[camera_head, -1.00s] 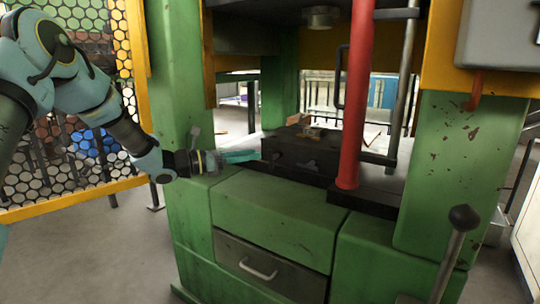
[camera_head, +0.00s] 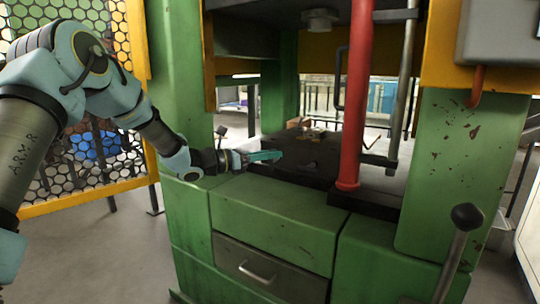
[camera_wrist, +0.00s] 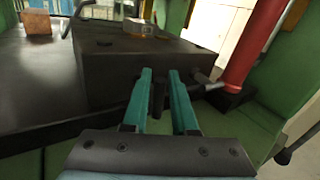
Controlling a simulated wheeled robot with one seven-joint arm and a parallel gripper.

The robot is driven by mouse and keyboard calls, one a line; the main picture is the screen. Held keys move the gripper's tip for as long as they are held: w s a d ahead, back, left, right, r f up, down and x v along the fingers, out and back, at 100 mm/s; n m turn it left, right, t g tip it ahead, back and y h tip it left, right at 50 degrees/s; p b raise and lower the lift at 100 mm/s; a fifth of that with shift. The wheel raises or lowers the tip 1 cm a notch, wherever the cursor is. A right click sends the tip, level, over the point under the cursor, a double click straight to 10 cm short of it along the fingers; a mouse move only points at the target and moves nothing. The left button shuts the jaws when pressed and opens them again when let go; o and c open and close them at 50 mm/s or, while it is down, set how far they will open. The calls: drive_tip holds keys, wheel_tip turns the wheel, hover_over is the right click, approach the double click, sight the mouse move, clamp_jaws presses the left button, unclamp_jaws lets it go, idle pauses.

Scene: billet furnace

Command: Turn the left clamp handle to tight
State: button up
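A dark clamp block (camera_wrist: 110,60) sits on the press bed, and it also shows in the head view (camera_head: 320,155). The left clamp handle (camera_wrist: 157,97) appears in the wrist view as a short dark bar, roughly upright, between my teal fingers. In the head view my gripper hides it. My gripper (camera_wrist: 160,72) is open, with one finger on each side of the handle; I cannot tell whether either touches it. In the head view my gripper (camera_head: 278,155) reaches the block's front face from the left. The right clamp handle (camera_wrist: 207,83) is a lighter bar beside the right finger.
A red column (camera_head: 356,100) stands close to the right of the block. A metal piece (camera_wrist: 140,28) lies on the block. A wooden cube (camera_wrist: 36,21) sits on the bed behind left. The green press upright (camera_head: 178,80) is beside my arm.

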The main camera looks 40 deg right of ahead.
clamp_jaws()
drive_tip(key=shift+r+m+y+p, duration=0.3)
drive_tip(key=shift+m+p, duration=0.1)
drive_tip(key=shift+p, duration=0.3)
drive_tip(key=shift+s+f+m, duration=0.15)
drive_tip(key=shift+f+m, duration=0.1)
drive_tip(key=shift+m, duration=0.05)
drive_tip(key=shift+o, duration=2)
unclamp_jaws()
